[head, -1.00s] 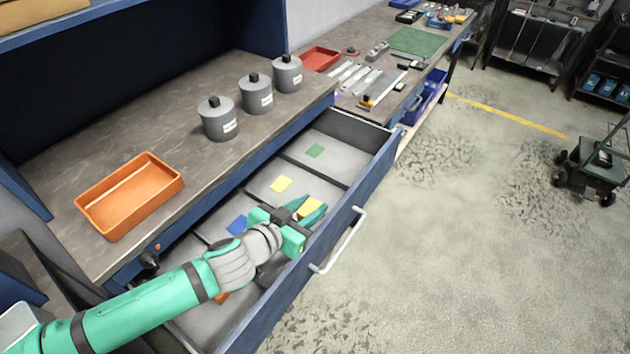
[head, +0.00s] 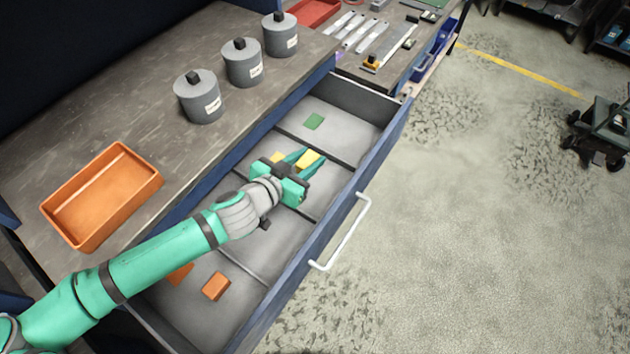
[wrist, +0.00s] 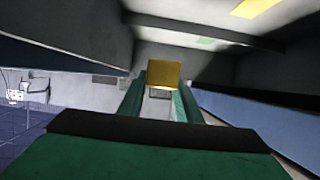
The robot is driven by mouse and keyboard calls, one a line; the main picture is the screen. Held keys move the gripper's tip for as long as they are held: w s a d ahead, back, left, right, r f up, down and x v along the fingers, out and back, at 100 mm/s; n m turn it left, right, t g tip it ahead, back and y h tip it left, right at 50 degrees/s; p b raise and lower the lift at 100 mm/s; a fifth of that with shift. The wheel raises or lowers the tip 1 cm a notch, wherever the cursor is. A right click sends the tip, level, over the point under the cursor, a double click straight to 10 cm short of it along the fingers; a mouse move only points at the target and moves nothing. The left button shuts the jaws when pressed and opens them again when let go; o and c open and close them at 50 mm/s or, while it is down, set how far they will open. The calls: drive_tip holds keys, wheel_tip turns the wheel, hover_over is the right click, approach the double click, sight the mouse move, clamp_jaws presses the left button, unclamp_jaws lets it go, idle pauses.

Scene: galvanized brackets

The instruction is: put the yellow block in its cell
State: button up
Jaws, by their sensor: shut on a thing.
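The yellow block (head: 308,159) is between the fingers of my gripper (head: 300,163), inside the open drawer (head: 372,148). In the wrist view the yellow block (wrist: 163,74) sits at the tips of the green fingers. The yellow patch (head: 277,157) on the drawer floor is partly hidden behind my gripper, which is over the same cell. The patch (wrist: 256,7) also shows at the top right of the wrist view. Whether the block touches the floor cannot be told.
Thin dividers split the drawer into cells. A green patch (head: 314,121) lies in the far cell. An orange block (head: 216,286) and an orange patch (head: 180,274) are in the near cell. An orange tray (head: 103,195) and grey canisters (head: 198,97) stand on the bench.

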wheel_tip(320, 180, down, 12)
drive_tip(key=shift+f, duration=0.25)
idle(0.4)
drive_tip(key=o, duration=1.2)
drive_tip(key=shift+f, duration=0.1)
drive_tip(key=shift+c, duration=0.2)
drive_tip(key=v, duration=1.2)
